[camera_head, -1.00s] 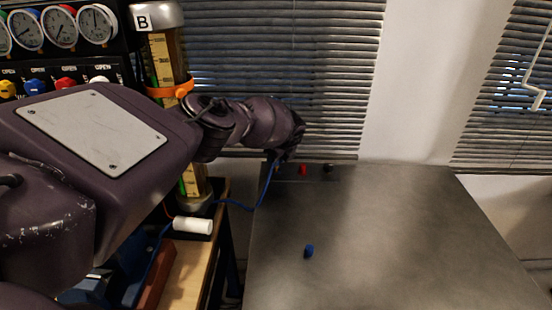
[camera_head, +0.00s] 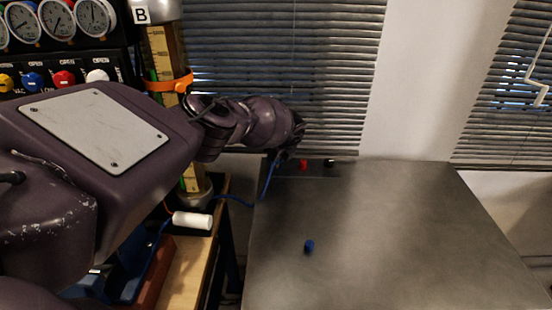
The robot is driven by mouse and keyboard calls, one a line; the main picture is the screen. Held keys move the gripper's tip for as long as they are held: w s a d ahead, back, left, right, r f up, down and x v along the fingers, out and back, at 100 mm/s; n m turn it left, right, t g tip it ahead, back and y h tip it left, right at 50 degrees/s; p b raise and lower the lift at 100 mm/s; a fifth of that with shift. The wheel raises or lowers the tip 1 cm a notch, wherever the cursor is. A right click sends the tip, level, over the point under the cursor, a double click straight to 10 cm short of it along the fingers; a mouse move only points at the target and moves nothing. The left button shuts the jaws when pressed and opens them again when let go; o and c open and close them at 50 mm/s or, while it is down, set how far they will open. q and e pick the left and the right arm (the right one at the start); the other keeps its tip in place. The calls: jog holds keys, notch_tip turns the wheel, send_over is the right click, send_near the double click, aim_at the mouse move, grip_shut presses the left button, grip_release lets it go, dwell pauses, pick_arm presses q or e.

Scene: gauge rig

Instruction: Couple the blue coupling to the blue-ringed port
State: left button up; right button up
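My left gripper (camera_head: 283,157) is at the back left corner of the grey table. Its fingers are small, dark and partly hidden by my wrist, so I cannot tell whether they are open or shut. A blue hose (camera_head: 268,180) runs up to the fingertips from the left; the blue coupling at its end cannot be made out. A red fitting (camera_head: 303,165) and a dark fitting (camera_head: 329,163) stand at the table's back edge, right of the gripper. No blue-ringed port can be made out. My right gripper is not in view.
At left are a gauge panel (camera_head: 60,50), a column marked B (camera_head: 165,55) with an orange clamp, and a wooden bench (camera_head: 190,265) with a white cylinder (camera_head: 192,220).

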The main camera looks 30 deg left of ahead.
pick_arm(q)
jog(key=shift+f, duration=0.15)
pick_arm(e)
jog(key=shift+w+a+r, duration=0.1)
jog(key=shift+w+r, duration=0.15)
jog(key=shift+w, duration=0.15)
pick_arm(q)
jog(key=shift+f, duration=0.1)
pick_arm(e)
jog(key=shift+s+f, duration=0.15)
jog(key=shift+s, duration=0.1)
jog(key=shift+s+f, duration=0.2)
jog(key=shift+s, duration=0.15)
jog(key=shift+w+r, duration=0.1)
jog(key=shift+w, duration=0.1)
